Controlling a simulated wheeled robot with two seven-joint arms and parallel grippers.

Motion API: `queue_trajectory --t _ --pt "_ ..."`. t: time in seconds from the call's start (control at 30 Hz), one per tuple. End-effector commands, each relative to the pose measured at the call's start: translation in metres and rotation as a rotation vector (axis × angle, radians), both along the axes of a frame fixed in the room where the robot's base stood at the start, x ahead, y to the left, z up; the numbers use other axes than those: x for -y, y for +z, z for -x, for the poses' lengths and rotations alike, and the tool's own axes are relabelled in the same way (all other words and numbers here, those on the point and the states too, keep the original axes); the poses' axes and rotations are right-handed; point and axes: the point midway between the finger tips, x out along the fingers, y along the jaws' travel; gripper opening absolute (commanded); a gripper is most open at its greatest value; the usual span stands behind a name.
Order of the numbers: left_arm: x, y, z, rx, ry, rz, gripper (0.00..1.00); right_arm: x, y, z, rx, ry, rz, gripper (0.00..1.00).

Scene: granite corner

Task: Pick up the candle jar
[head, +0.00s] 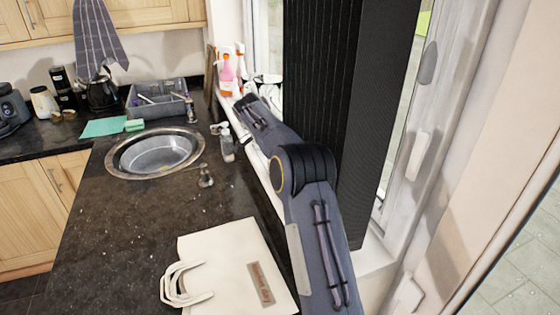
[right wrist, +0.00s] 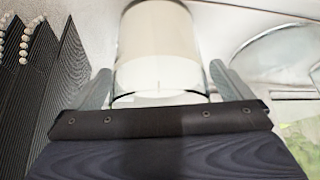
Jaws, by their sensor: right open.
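The candle jar (right wrist: 156,50) is clear glass with cream wax and fills the upper middle of the right wrist view. My right gripper (right wrist: 163,82) is open, with one finger on each side of the jar. The fingers are close to the glass; I cannot tell whether either one touches it. In the head view my right arm reaches along the window sill, and I cannot make out the jar or the right gripper there. My left gripper is not in view.
A cream bag (head: 225,260) lies on the dark counter (head: 90,220). A round sink (head: 152,152), a soap bottle (head: 226,143) and a grey crate (head: 160,108) are left of my arm. Spray bottles (head: 227,75) stand by the sill. A tall black panel (head: 340,90) stands close to my arm.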

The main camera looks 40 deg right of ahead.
Motion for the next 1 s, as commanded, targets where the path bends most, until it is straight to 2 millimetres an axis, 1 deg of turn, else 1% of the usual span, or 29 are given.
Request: queue_trajectory --t 0.1,0.13,0.5,0.57,0.6,0.87,1.0 --pt "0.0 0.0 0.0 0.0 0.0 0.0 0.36 0.0 0.0 0.0 0.0 0.0 0.0 0.99" --pt "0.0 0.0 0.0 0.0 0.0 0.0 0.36 0.0 0.0 0.0 0.0 0.0 0.0 0.98" --pt "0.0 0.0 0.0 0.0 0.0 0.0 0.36 0.0 0.0 0.0 0.0 0.0 0.0 0.49" --pt "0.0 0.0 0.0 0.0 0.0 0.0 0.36 0.0 0.0 0.0 0.0 0.0 0.0 0.41" --pt "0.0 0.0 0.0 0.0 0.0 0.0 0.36 0.0 0.001 0.0 0.002 0.0 0.001 0.39" --pt "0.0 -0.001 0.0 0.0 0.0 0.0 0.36 0.0 0.003 0.0 0.002 0.0 0.001 0.39" --pt "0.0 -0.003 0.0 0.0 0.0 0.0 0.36 0.0 0.011 -0.001 0.004 -0.001 0.002 0.39"
